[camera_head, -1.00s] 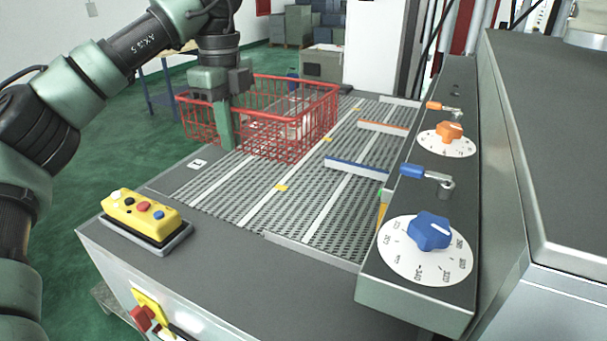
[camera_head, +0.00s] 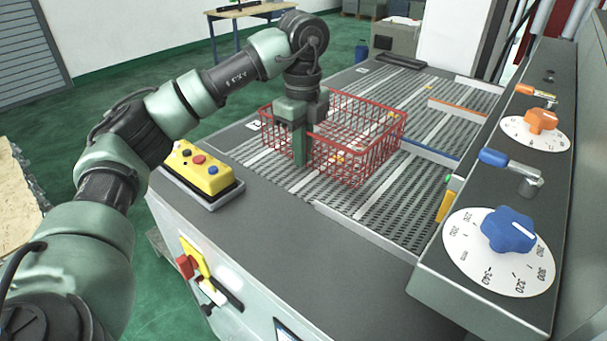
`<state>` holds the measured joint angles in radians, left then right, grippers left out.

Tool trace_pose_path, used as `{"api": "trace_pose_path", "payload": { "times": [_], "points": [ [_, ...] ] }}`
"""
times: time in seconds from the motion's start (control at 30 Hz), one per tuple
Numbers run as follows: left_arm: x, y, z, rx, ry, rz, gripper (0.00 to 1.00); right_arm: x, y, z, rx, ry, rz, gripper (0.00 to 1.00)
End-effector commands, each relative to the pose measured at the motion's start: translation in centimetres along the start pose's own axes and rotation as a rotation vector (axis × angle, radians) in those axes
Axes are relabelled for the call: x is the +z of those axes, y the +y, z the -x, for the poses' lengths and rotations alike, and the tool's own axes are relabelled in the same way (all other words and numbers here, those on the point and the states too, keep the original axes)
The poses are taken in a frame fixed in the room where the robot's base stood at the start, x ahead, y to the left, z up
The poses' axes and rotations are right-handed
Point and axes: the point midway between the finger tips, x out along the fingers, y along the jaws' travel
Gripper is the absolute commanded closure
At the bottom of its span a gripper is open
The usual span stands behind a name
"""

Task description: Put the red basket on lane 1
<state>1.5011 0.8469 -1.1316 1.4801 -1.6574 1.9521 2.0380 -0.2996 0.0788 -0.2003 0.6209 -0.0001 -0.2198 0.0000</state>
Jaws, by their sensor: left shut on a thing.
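The red wire basket (camera_head: 384,140) is in the middle of the head view, over the near left part of the slotted grey belt (camera_head: 390,200). It looks upright; I cannot tell whether its bottom touches the belt. My left gripper (camera_head: 300,148) points down at the basket's left side and is shut on its wire wall. The gripper and the mesh hide part of the belt. White strips divide the belt into lanes; no lane number is legible. My right gripper is not in view.
A control panel with a blue knob (camera_head: 508,229) and an orange knob (camera_head: 540,120) borders the belt at the right. Blue (camera_head: 430,150) and orange (camera_head: 458,109) guide bars reach over the belt. A yellow button box (camera_head: 198,169) stands at the near left. The belt's far part is clear.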

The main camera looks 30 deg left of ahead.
Motion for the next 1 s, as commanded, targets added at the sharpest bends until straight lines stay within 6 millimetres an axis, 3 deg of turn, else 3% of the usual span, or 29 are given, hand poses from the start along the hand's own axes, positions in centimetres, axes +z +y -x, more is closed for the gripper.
{"api": "trace_pose_path", "payload": {
  "times": [0.27,0.5,0.9,1.0],
  "points": [
    [0.0,-0.1,-2.2,-0.003,0.001,0.000,1.00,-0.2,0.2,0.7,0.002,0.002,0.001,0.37],
    [0.0,-0.1,-5.3,-0.004,0.001,0.001,1.00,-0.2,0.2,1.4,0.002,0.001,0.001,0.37],
    [0.0,-0.1,-6.0,-0.006,0.001,0.000,1.00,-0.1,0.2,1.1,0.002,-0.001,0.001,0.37],
    [0.0,0.0,-6.1,-0.001,0.001,0.000,0.73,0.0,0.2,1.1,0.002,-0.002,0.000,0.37]
  ]
}}
